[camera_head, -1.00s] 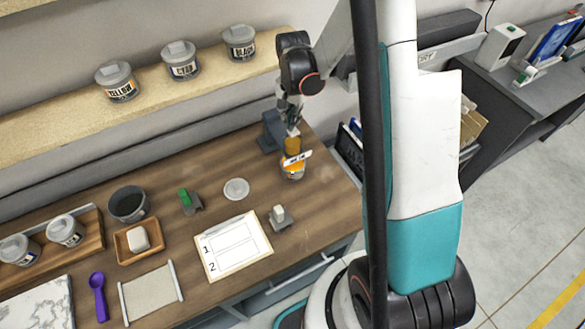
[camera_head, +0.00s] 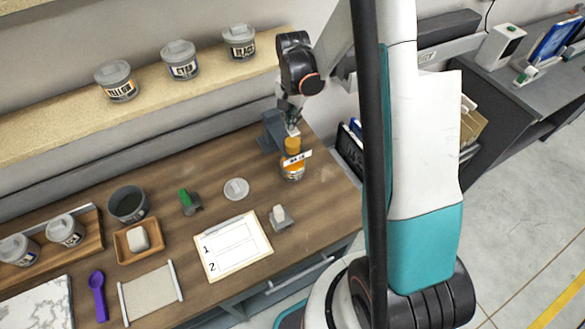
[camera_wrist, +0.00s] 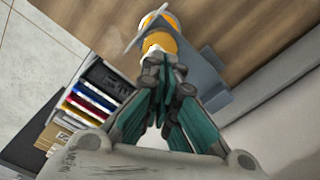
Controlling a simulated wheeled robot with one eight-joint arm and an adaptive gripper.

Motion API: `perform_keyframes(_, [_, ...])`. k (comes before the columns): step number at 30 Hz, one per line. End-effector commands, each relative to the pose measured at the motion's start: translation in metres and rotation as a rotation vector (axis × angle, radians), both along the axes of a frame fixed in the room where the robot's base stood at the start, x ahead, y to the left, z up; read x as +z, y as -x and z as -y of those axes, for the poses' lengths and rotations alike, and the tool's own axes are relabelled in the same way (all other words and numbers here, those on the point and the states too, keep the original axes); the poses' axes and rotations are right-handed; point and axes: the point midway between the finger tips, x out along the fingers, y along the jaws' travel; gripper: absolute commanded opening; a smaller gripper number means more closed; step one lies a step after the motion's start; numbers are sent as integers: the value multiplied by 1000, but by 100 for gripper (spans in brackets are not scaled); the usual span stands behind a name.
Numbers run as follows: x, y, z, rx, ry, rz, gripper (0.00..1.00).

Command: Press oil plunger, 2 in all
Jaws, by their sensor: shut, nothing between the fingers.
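The oil dispenser (camera_head: 292,173) stands upright on the wooden table near its right end, with an orange upper part and a pale tag or bar across it. Its orange upper part also shows in the wrist view (camera_wrist: 163,42), just beyond my fingertips. My gripper (camera_head: 293,131) is shut and empty, pointing down right over the dispenser's top. In the wrist view my gripper (camera_wrist: 163,66) has its fingers together and partly covers the dispenser. I cannot tell whether the fingertips touch the plunger.
A dark grey stand (camera_head: 272,130) is close behind my gripper. A numbered sheet (camera_head: 234,246), a grey lid (camera_head: 236,189) and a small grey block with a pale top (camera_head: 280,217) lie to the left. Ink jars line the shelf (camera_head: 205,82). Folders (camera_wrist: 90,100) stand beside the table.

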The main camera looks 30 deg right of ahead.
Motion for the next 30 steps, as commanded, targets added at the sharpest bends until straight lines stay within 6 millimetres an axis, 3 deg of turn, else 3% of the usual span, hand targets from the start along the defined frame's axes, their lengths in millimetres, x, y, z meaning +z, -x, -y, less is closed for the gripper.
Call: perform_keyframes(30, [-30,0,0,0,0,0,0])
